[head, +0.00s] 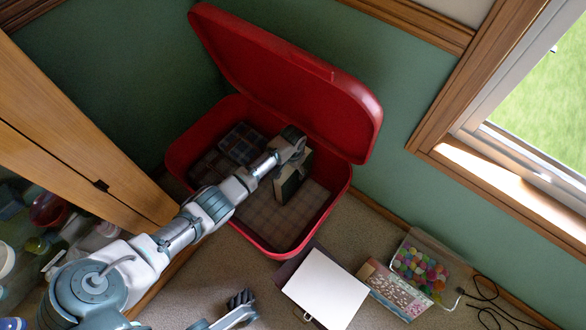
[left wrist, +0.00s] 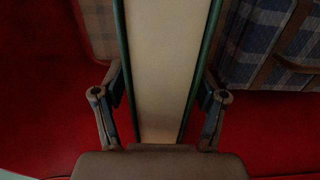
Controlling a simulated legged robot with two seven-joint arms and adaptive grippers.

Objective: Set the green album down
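The green album (head: 288,178) stands upright inside the open red suitcase (head: 250,242), green covers around cream pages. My left gripper (head: 292,146) reaches into the suitcase from above and holds the album. In the left wrist view the album (left wrist: 165,70) runs between the two fingers (left wrist: 160,115), which lie against its green covers. I cannot tell whether its lower edge touches the suitcase bottom. My right gripper (head: 240,298) is dark and small at the bottom of the head view; its fingers are not clear.
A folded blue plaid item (head: 241,143) lies in the suitcase's back left, beside the album. The raised lid (head: 290,75) stands behind. On the carpet are a white-papered board (head: 326,290), a flowered box (head: 393,290) and a bin of colourful balls (head: 420,268). A wooden cabinet stands left.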

